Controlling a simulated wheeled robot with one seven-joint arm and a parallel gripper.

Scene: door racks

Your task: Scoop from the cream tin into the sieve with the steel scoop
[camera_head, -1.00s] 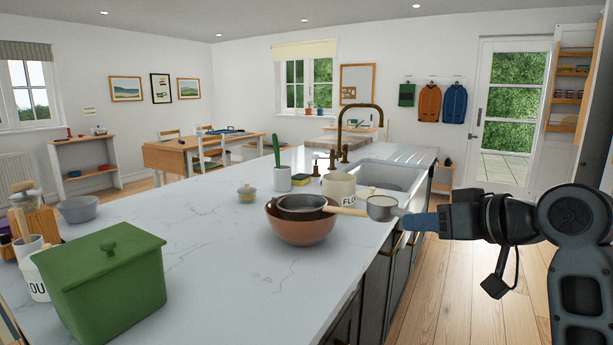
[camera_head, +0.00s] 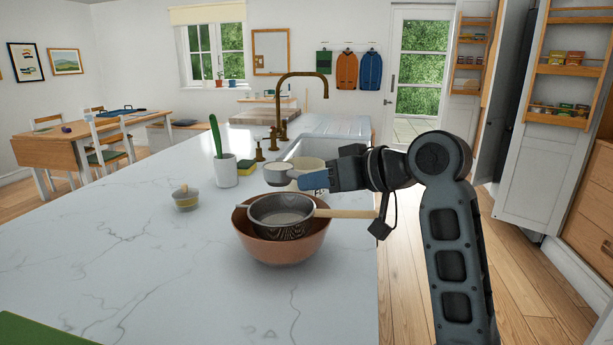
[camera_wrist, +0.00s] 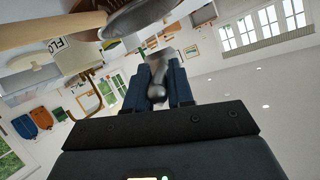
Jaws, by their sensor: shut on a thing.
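The steel scoop (camera_head: 278,173) is held in the air above the far side of the sieve. My gripper (camera_head: 331,179) is shut on its handle, which also shows between the fingertips in the wrist view (camera_wrist: 157,85). What is in the scoop cannot be told. The cream tin (camera_head: 314,183) stands behind, partly hidden by my gripper and the scoop; its lettering shows in the wrist view (camera_wrist: 72,58). The sieve (camera_head: 282,213) rests in a terracotta bowl (camera_head: 280,250), its wooden handle pointing right. The sieve also shows large in the wrist view (camera_wrist: 145,18).
The sink (camera_head: 315,147) lies behind. The marble counter's (camera_head: 120,260) left front is clear, except a green edge (camera_head: 35,332) in the corner.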

